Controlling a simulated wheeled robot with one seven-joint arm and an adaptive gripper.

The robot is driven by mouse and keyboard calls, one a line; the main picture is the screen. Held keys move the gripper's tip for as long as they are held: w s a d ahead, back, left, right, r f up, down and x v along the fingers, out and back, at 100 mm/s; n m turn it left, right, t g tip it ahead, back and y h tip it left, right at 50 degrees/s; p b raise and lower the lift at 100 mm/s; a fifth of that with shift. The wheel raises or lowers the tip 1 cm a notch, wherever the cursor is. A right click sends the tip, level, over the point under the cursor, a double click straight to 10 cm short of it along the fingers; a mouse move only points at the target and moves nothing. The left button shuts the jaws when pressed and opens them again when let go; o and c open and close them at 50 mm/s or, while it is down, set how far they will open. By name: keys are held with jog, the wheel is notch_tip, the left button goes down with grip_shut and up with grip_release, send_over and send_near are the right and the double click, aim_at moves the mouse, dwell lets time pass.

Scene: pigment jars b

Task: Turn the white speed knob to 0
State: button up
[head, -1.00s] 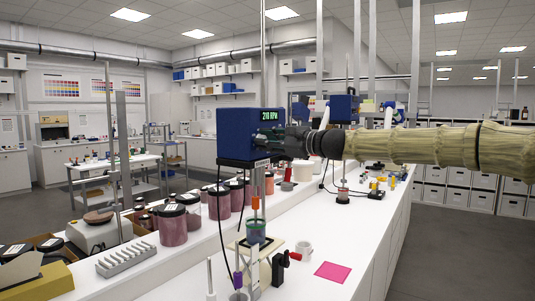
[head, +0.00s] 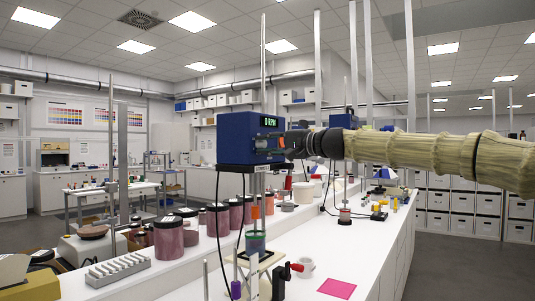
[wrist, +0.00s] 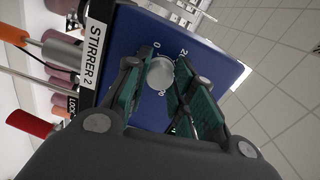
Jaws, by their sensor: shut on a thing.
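The blue stirrer motor box (head: 238,137) stands on its post above the bench, and its green display (head: 270,122) reads 0 RPM. In the wrist view the box face (wrist: 150,105) carries the label STIRRER 2 (wrist: 92,55). The white speed knob (wrist: 160,73) is on that face, with a 0 printed near its upper left. My gripper (wrist: 160,78) is shut on the knob, its green-padded fingers on either side of it.
Below the box a green-rimmed beaker (head: 255,243) stands by the stirrer post. Several dark-lidded pigment jars (head: 168,238) and a white tube rack (head: 118,268) stand to the left. A pink sheet (head: 337,288) lies on the bench at right.

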jog(key=shift+f+n+b, duration=0.15)
jog(key=shift+n+b, duration=0.5)
jog(key=shift+n, duration=0.35)
jog(key=o, duration=1.1)
jog(key=shift+c, duration=0.2)
jog(key=v, duration=1.2)
